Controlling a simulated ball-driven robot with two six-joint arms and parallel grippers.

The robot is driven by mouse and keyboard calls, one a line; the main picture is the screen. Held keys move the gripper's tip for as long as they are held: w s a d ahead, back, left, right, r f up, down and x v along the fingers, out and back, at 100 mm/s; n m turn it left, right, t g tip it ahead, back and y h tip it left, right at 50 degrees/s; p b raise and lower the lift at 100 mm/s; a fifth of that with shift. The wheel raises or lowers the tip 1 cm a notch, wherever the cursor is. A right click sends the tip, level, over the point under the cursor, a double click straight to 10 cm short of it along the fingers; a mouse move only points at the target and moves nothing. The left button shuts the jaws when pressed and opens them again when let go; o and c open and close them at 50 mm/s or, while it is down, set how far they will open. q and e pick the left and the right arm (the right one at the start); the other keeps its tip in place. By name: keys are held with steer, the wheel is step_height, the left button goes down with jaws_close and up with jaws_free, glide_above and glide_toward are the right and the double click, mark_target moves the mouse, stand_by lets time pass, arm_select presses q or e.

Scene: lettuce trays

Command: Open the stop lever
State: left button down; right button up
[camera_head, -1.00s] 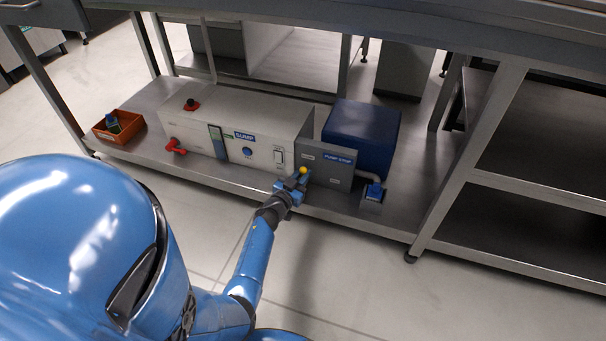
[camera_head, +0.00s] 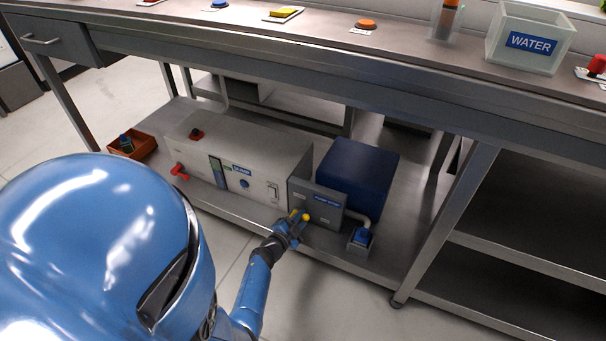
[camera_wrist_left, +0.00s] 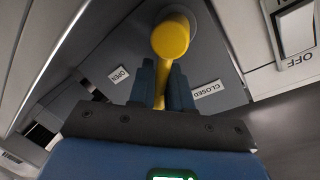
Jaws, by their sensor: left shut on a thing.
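The stop lever (camera_head: 306,217) is yellow and sits on the front of the grey panel (camera_head: 318,208) marked as the pump stop. In the left wrist view the yellow lever (camera_wrist_left: 171,40) runs down from its round end to between the fingers. There, an OPEN label (camera_wrist_left: 119,74) is on the left and a CLOSED label (camera_wrist_left: 208,91) on the right, with the lever between them. My left gripper (camera_head: 293,228) is at the panel, shut on the lever; its blue fingers (camera_wrist_left: 160,85) flank the yellow bar. My right gripper is out of view.
The white pump box (camera_head: 235,160) stands left of the panel, with a red valve handle (camera_head: 180,171). A blue box (camera_head: 358,172) stands behind, and a small blue-topped part (camera_head: 361,238) at right. The bench edge (camera_head: 300,85) overhangs the shelf. An orange bin (camera_head: 143,146) is far left.

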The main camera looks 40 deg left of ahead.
mark_target(313, 218)
arm_select(q)
steer(key=m, duration=0.1)
steer(key=d+m, duration=0.1)
steer(key=m+b, duration=0.1)
steer(key=shift+w+d+f, duration=0.15)
steer(key=shift+w+f, duration=0.2)
steer(key=shift+f, duration=0.05)
steer(key=shift+d+f+m+g+y+b, duration=0.1)
steer(key=shift+f+m+g+y+b, duration=0.25)
steer(key=shift+m, duration=0.55)
steer(key=shift+d+f+m+g+y+b, duration=0.1)
steer(key=shift+f+m+y+b, duration=0.15)
steer(key=shift+f+m+b, duration=0.45)
steer(key=shift+r+m, duration=0.25)
steer(key=shift+m, duration=0.05)
steer(key=c, duration=1.4)
jaws_free()
steer(key=o, duration=0.4)
steer(key=shift+w+d+f, duration=0.1)
steer(key=shift+w+d, duration=0.05)
steer(key=shift+d, duration=0.1)
steer(key=shift+c, duration=0.2)
steer(key=shift+a, duration=0.1)
